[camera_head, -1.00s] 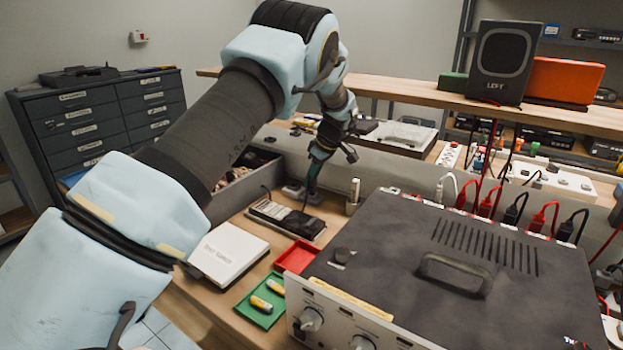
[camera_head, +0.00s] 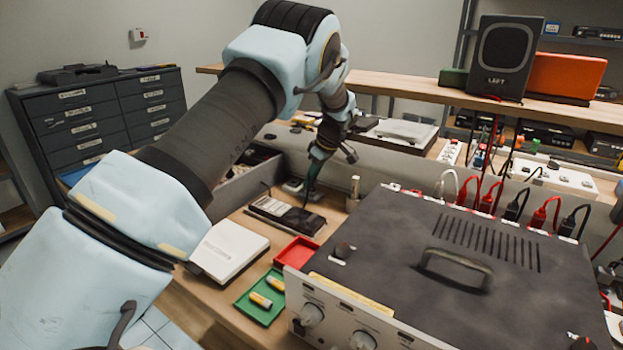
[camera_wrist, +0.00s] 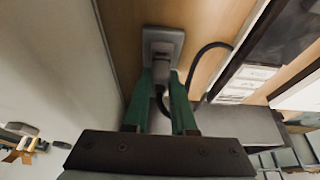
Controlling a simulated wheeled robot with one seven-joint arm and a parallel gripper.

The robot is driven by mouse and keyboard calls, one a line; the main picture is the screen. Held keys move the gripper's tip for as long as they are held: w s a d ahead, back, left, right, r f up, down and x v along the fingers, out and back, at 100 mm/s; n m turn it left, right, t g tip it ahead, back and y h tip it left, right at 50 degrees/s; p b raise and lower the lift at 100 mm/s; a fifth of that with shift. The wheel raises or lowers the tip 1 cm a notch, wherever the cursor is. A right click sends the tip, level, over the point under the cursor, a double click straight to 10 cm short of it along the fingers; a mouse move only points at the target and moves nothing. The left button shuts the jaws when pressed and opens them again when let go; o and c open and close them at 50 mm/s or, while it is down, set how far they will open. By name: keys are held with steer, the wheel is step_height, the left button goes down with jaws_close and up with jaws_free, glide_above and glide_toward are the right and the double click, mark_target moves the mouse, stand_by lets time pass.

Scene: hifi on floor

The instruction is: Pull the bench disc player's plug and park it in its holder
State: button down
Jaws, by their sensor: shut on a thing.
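The fingers are shut on a grey plug (camera_wrist: 158,74). The plug's front end is at a grey block (camera_wrist: 163,43) on the wooden bench; I cannot tell if it is fully seated. A black cable (camera_wrist: 160,100) hangs between the fingers. Another stretch of dark cable (camera_wrist: 205,50) curves to the right of the block. I cannot tell which device is the disc player, nor whether the grey block is the socket or the holder.
A large grey device with a handle (camera_head: 455,268) fills the right front. A handheld meter (camera_head: 285,214), a white box (camera_head: 230,250), a red tray (camera_head: 297,252) and a green tray (camera_head: 260,308) lie left of it. Several red and black plugs line its back edge.

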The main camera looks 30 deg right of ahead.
steer(key=shift+f, duration=0.3)
stand_by(0.5)
steer(key=c, duration=0.7)
jaws_free()
steer(key=shift+o, duration=0.2)
steer(key=shift+r, duration=0.1)
steer(key=w+a+v, duration=0.1)
steer(key=v, duration=1.4)
steer(key=shift+r, duration=0.45)
steer(key=shift+w+d, duration=0.1)
steer(key=shift+w, duration=0.05)
